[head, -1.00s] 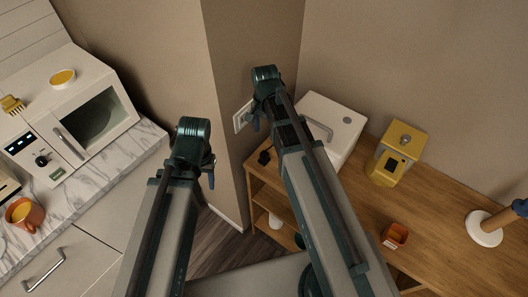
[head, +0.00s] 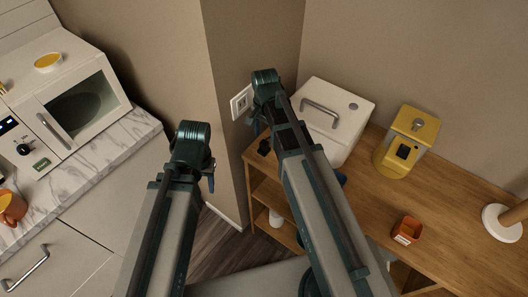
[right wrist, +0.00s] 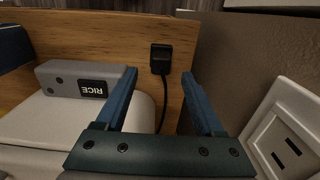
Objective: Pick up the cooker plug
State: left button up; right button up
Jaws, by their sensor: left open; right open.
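The black cooker plug (head: 265,147) lies at the left end of the wooden counter in the head view. In the right wrist view the plug (right wrist: 161,58) shows with its dark cord running down from it. The white rice cooker (head: 333,118) stands beside it, its RICE label (right wrist: 93,88) visible up close. My right gripper (head: 256,125) is open and empty; in the right wrist view its blue fingers (right wrist: 159,82) stand either side of the cord, with the plug beyond the tips. My left gripper (head: 211,178) is open and empty, left of the counter, its fingers mostly hidden.
A wall socket (head: 241,102) is on the wall corner left of the cooker, and close at right in the right wrist view (right wrist: 287,142). A microwave (head: 75,100) is far left.

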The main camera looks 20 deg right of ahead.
aim_at(264, 142)
jog(key=shift+a+f+b, duration=0.15)
jog(key=shift+f+b, duration=2.5)
jog(key=shift+s+r, duration=0.1)
grip_shut()
